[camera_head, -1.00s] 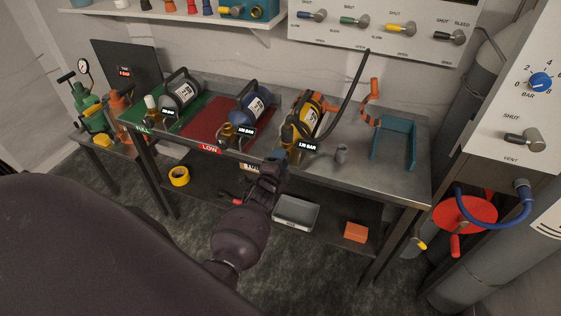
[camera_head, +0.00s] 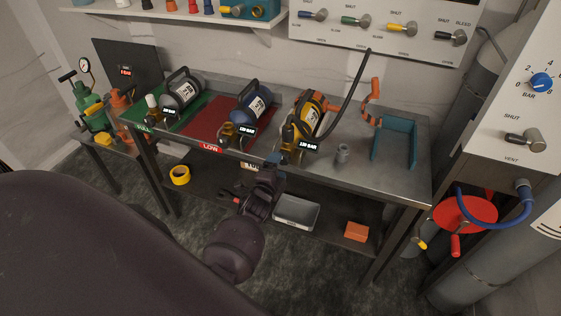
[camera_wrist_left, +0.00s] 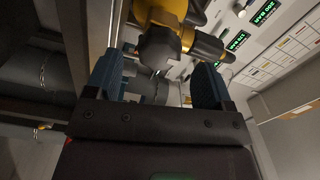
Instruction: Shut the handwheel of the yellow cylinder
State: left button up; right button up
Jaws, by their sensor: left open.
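The yellow cylinder (camera_head: 312,112) lies on the bench with its brass valve (camera_head: 290,138) toward the front edge and a 130 BAR label beside it. My left gripper (camera_head: 273,160) is just in front of and below that valve, at the bench's front edge. In the left wrist view its two blue-padded fingers (camera_wrist_left: 157,82) stand wide apart. A dark rounded knob (camera_wrist_left: 160,48) on a yellow-brass valve body (camera_wrist_left: 168,12) shows beyond and between them; I cannot tell whether either finger touches it. My right gripper is not in view.
A blue cylinder (camera_head: 252,103) and a grey one (camera_head: 182,92) lie to the left on red and green mats. A black hose rises behind the yellow cylinder. A small grey fitting (camera_head: 342,153) and a teal bracket (camera_head: 394,143) stand to the right.

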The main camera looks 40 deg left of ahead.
pick_arm(q)
jog(key=v, duration=0.7)
jog(key=shift+s, duration=0.1)
dwell(0.4)
jog(key=s+d+f+n+g+h, duration=0.1)
jog(key=s+d+n+g+h, duration=0.1)
jog(key=s+n, duration=0.4)
jog(key=s+d+f+n+g+h, duration=0.1)
jog(key=s+d+n, duration=0.5)
jog(key=s, duration=0.6)
jog(key=f+g, duration=0.1)
jog(key=g, duration=0.1)
jog(key=shift+g+h, duration=0.4)
